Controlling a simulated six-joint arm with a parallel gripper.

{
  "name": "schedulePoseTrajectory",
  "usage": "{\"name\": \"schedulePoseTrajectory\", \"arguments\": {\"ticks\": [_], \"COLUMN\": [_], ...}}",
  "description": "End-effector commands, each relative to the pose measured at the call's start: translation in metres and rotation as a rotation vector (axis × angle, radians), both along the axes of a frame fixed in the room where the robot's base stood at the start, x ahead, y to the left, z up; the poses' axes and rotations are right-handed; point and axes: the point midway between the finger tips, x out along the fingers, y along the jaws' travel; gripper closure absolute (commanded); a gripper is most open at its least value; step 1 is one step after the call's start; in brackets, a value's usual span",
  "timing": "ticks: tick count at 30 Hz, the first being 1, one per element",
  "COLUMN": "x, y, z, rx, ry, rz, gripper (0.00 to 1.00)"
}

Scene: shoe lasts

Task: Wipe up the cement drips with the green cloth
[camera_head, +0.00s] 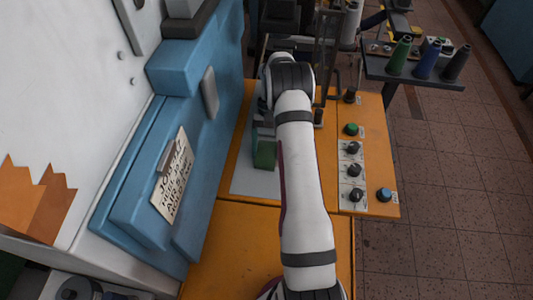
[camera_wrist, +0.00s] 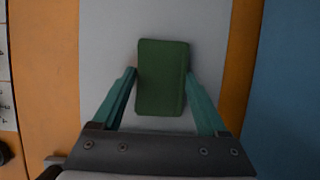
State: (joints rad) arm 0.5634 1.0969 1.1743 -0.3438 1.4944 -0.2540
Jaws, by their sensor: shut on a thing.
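The green cloth (camera_wrist: 161,78) is a folded rectangular pad between the two teal fingers of my gripper (camera_wrist: 161,85) in the wrist view. My gripper is shut on it, with a finger against each long side. In the head view the cloth (camera_head: 264,155) shows just left of my arm, over the grey sheet (camera_head: 245,183) on the orange table. I cannot tell whether it touches the sheet. No cement drips are visible; my arm and the cloth hide part of the sheet.
A blue machine (camera_head: 150,190) with a paper note stands close on the left. A panel of knobs (camera_head: 353,172) is right of my arm on the orange table (camera_head: 230,240). Thread cones (camera_head: 425,62) stand on a dark shelf at the back right.

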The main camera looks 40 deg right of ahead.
Motion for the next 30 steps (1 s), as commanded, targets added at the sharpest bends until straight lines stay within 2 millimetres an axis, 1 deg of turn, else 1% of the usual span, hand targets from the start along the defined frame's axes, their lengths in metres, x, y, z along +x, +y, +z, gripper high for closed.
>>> {"name": "schedulePoseTrajectory", "arguments": {"ticks": [3,15,18,21,30], "x": [0.008,-0.019,-0.022,-0.021,-0.021], "y": [-0.008,0.019,0.021,0.021,0.021], "z": [-0.001,-0.001,0.002,0.024,0.05], "rx": [-0.001,0.0,-0.001,-0.003,-0.002], "ry": [-0.003,0.0,0.0,-0.004,-0.004], "rz": [0.0,0.001,0.001,0.0,0.001], "gripper": [0.76,0.76,0.76,0.76,0.76]}}
